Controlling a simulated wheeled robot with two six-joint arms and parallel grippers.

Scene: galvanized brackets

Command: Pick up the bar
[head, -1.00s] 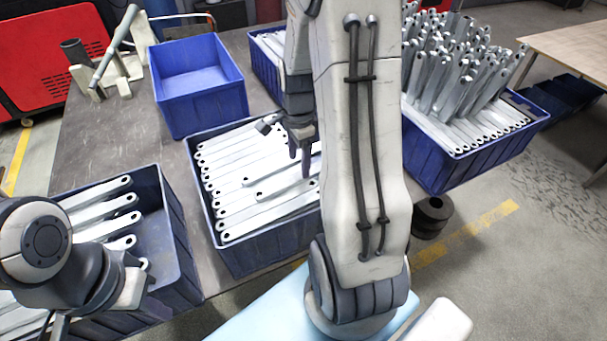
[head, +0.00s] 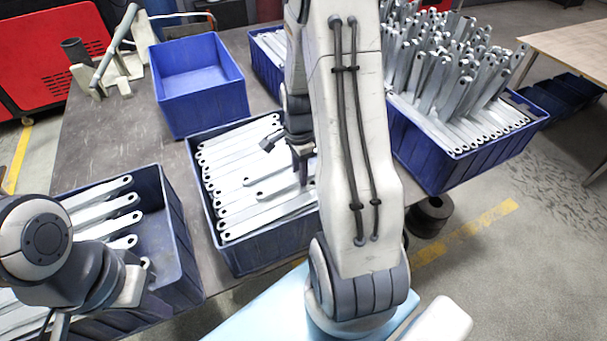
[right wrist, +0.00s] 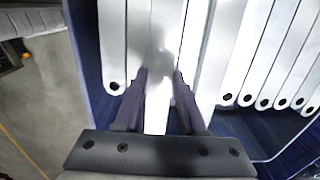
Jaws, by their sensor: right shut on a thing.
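Long pale metal bars with a hole at the end lie in rows in the middle blue crate (head: 250,262). My right gripper (head: 302,178) reaches down into this crate. In the right wrist view its two dark fingers (right wrist: 160,74) are shut on a bar (right wrist: 155,120), one on each side. The bar lies among the other bars, and I cannot tell whether it is lifted. In the head view the arm hides part of the crate's right side. My left arm is at the lower left; its jaws are not visible.
Another blue crate (head: 176,232) with bars stands at left. An empty blue crate (head: 198,80) stands behind on the dark table (head: 110,135). A crate heaped with upright bars (head: 425,165) is at right. Neighbouring bars (right wrist: 232,55) lie close to the right fingers.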

